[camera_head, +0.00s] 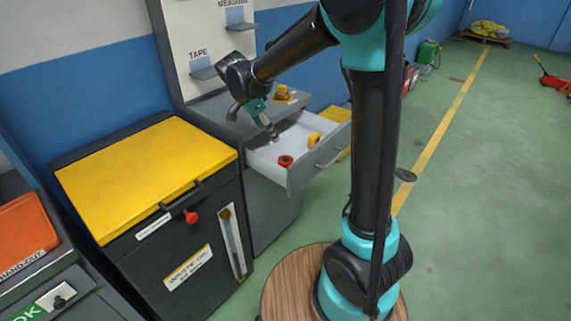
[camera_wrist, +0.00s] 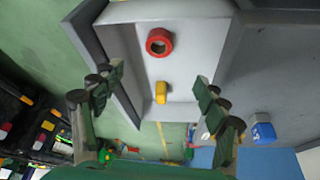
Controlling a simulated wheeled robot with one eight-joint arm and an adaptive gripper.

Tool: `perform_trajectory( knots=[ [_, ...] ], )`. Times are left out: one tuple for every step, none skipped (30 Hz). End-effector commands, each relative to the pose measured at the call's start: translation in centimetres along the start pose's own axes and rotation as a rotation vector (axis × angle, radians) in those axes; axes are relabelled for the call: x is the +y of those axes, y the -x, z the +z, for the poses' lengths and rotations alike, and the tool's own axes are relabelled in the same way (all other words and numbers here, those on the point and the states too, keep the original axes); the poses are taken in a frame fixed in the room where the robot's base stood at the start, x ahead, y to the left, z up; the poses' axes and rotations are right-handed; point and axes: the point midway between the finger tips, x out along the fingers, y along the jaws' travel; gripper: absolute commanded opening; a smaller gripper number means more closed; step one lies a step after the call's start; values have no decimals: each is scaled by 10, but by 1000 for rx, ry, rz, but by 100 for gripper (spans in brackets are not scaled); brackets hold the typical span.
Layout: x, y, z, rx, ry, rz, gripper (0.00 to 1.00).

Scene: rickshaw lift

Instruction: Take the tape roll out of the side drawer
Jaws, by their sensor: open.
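The side drawer (camera_head: 330,157) is pulled open from a grey cabinet. A red tape roll (camera_head: 285,161) lies on its pale floor near the front-left corner. In the wrist view the tape roll (camera_wrist: 159,42) shows its round hole and lies toward the top of the picture. My gripper (camera_head: 270,131) points down over the drawer, at the back-left of the roll, and is apart from it. In the wrist view the fingers of my gripper (camera_wrist: 158,95) are spread wide with nothing held between them.
A yellow item (camera_head: 314,137) lies in the drawer, right of the roll. Another yellow item (camera_head: 283,93) sits on the cabinet top. A panel with a "TAPE" shelf (camera_head: 203,70) stands behind. A yellow-lidded bin (camera_head: 145,175) stands left.

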Motion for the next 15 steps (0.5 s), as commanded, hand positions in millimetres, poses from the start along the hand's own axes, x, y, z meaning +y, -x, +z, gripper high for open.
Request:
perform_trajectory(
  knots=[
    [-1, -4, 1, 2, -7, 2, 74],
    [-1, -7, 1, 2, -9, 3, 74],
    [-1, -12, 0, 2, -10, 3, 74],
    [-1, -18, 0, 2, -10, 3, 74],
    [0, -23, 0, 2, -10, 3, 74],
    [0, -32, 0, 2, -10, 3, 74],
    [-1, -38, 0, 2, -11, 3, 74],
    [-1, -44, 0, 2, -10, 2, 74],
    [0, -51, 0, 2, -10, 2, 74],
    [-1, -58, 0, 2, -9, 2, 74],
    [-1, -64, 0, 2, -9, 2, 74],
    [0, -72, 0, 2, -9, 2, 74],
    [-1, -78, 0, 2, -9, 2, 74],
    [-1, -83, 0, 1, -9, 2, 74],
    [0, -90, 0, 1, -9, 1, 74]
  ],
)
